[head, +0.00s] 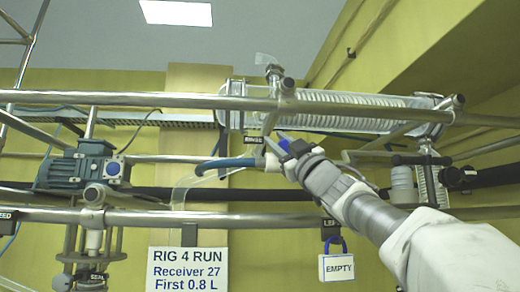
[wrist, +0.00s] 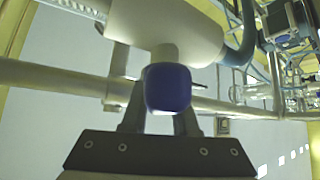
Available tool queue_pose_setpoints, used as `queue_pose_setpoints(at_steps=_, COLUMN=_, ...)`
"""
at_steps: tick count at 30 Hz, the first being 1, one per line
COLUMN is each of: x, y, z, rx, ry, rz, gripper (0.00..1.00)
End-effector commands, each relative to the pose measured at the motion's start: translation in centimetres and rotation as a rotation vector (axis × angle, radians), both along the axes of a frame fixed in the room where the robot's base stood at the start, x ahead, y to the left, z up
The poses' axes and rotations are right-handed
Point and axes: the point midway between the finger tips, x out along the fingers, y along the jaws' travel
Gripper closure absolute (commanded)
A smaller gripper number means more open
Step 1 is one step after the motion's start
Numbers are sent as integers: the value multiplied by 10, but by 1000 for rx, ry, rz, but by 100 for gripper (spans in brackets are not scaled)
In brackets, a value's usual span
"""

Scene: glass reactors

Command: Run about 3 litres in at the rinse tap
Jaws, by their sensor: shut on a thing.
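The rinse tap has a pale body (wrist: 165,25) with a blue knob (wrist: 167,88) in the wrist view. In the head view its label (head: 253,140) appears to read RINSE, beside a blue hose (head: 225,164). My gripper (head: 287,147) reaches up from the lower right to the tap. In the wrist view my gripper (wrist: 160,117) is shut on the blue knob, one finger on each side. The knob hides part of the fingers. I cannot tell how far the tap is turned or whether water flows.
Steel rails (head: 150,100) cross in front of a glass coil condenser (head: 350,108). A blue-grey motor (head: 90,165) stands at left. A sign (head: 187,270) reads "RIG 4 RUN, Receiver 27, First 0.8 L".

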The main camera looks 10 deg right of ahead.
Motion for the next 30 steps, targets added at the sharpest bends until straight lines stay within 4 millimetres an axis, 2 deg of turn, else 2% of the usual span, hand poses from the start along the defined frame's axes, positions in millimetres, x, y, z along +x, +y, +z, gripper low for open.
queue_pose_setpoints(at_steps=9, x=0, y=4, z=-1, rx=-103, ry=0, rz=0, gripper=100)
queue_pose_setpoints(at_steps=23, x=-1, y=5, z=-3, rx=-119, ry=-2, rz=-1, gripper=100)
queue_pose_setpoints(at_steps=24, x=-1, y=5, z=-3, rx=-119, ry=-2, rz=0, gripper=71)
queue_pose_setpoints(at_steps=29, x=0, y=5, z=-3, rx=-118, ry=-1, rz=0, gripper=43)
queue_pose_setpoints(at_steps=30, x=0, y=5, z=-3, rx=-118, ry=-1, rz=0, gripper=43)
